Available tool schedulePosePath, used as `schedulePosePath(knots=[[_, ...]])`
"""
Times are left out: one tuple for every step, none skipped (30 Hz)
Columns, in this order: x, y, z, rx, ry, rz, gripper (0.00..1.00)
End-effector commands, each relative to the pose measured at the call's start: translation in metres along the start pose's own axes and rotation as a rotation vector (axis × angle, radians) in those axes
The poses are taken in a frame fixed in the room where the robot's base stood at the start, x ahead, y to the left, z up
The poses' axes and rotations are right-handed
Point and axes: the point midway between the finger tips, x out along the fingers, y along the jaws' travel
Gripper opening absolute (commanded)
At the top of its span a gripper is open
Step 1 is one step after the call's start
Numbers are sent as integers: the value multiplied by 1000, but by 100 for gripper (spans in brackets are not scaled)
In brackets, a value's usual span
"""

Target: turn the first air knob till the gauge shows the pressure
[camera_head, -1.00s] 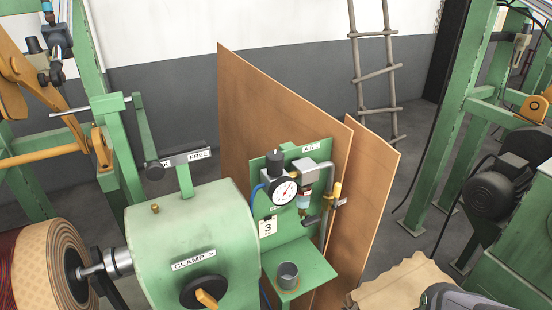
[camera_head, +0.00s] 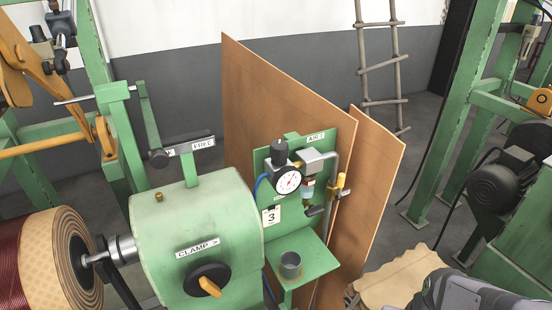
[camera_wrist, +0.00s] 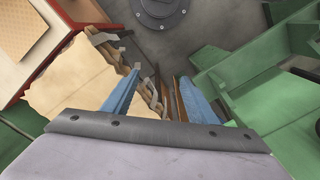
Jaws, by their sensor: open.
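The air panel (camera_head: 333,160) is green and stands upright before brown boards in the middle of the head view. Its black air knob (camera_head: 279,152) sits on the regulator, just above the round white pressure gauge (camera_head: 288,181). The gauge has a small red needle, but its reading is too small to tell. A card marked 3 (camera_head: 271,216) hangs below it. My gripper (camera_wrist: 157,82) shows in the wrist view with two blue fingers spread apart and nothing between them. The knob and gauge are not identifiable in the wrist view. My gripper's fingers are out of the head view.
A green clamp housing (camera_head: 190,215) with a black and orange knob (camera_head: 208,283) stands left of the panel. A grey cup (camera_head: 290,264) sits on the panel's shelf (camera_head: 315,257). A yellow-handled valve (camera_head: 341,184) is at the panel's right. Torn tan sheets (camera_head: 395,280) lie lower right.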

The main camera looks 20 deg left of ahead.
Motion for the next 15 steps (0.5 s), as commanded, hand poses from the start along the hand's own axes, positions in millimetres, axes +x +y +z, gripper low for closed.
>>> schedulePosePath(knots=[[-1, -7, -7, -15, 6, -26, 53], [-2, -12, -12, -29, 9, -48, 53], [-5, -21, -19, -51, 16, -82, 53], [-7, -29, -26, -71, 24, -112, 53], [-10, -38, -33, -93, 33, -146, 53], [-16, -51, -44, -127, 51, -196, 53], [-20, -62, -53, -157, 67, -236, 53], [-26, -73, -62, -188, 88, -279, 53], [-36, -89, -76, -234, 122, -339, 53], [-43, -102, -86, -271, 151, -385, 53], [-52, -114, -98, -309, 186, -431, 53], [-66, -130, -112, -362, 237, -492, 53], [-77, -142, -123, -402, 279, -537, 53], [-89, -154, -134, -443, 325, -579, 53], [-105, -168, -147, -499, 391, -634, 53]])
